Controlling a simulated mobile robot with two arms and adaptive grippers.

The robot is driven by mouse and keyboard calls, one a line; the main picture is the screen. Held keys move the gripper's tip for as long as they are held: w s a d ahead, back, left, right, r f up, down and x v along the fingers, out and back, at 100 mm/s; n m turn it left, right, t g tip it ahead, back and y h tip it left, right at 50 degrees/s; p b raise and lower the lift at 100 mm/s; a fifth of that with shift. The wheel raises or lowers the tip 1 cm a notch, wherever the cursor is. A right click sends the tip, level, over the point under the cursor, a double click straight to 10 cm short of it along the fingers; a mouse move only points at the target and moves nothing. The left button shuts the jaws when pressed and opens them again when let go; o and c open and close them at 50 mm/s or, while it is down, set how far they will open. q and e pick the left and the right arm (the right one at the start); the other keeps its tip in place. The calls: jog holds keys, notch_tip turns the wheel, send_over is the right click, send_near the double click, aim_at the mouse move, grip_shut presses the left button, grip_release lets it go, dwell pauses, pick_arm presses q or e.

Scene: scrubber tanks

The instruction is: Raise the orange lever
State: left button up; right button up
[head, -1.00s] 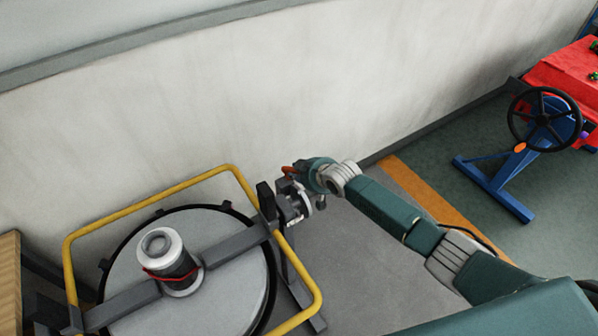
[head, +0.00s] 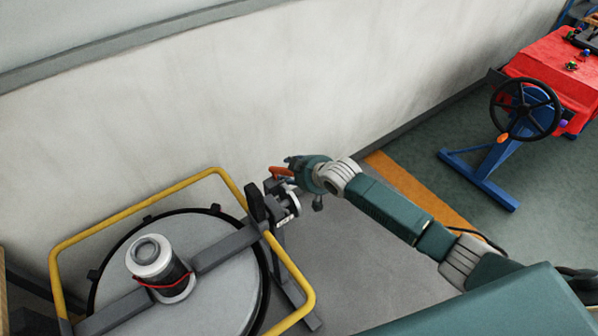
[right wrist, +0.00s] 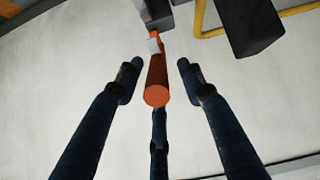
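The orange lever (head: 281,171) stands at the right side of the tank, at the valve (head: 286,197) outside the yellow frame. My right gripper (head: 297,170) is beside it in the head view. In the right wrist view the orange lever (right wrist: 157,85) points toward the camera with its round end nearest. The dark fingers of my right gripper (right wrist: 160,67) stand apart on both sides of the lever, with visible gaps and a third finger below it. They are open around the lever. My left gripper is not in view.
The round grey tank lid (head: 215,290) with a grey-and-white cap (head: 152,256) sits inside a yellow tube frame (head: 130,204). A pale wall (head: 300,90) stands close behind. A blue stand with a black wheel (head: 525,108) and a red table (head: 553,65) are at right. Grey floor (head: 360,260) is clear.

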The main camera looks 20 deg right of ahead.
jog(key=v, duration=0.7)
jog(key=shift+a, duration=0.1)
jog(key=s+a+f+g, duration=0.1)
jog(key=s+a+f, duration=0.1)
jog(key=s, duration=0.5)
jog(key=s+a+f+g, duration=0.1)
jog(key=s+a+f, duration=0.15)
jog(key=s, duration=0.45)
jog(key=s+d+r+m+g+h, duration=0.15)
jog(key=s+d, duration=0.25)
jog(key=s, duration=0.7)
jog(key=s+d+m+g+h, duration=0.2)
jog(key=s+d+m, duration=0.15)
jog(key=s, duration=0.65)
notch_tip(320, 180, down, 32)
jog(key=s+n+g+b, duration=0.1)
jog(key=s+g+b, duration=0.1)
jog(key=s+b, duration=0.1)
jog(key=s+d+f+b, duration=0.2)
jog(key=s+d+f, duration=0.1)
jog(key=s+f, duration=1.3)
jog(key=shift+g, duration=0.35)
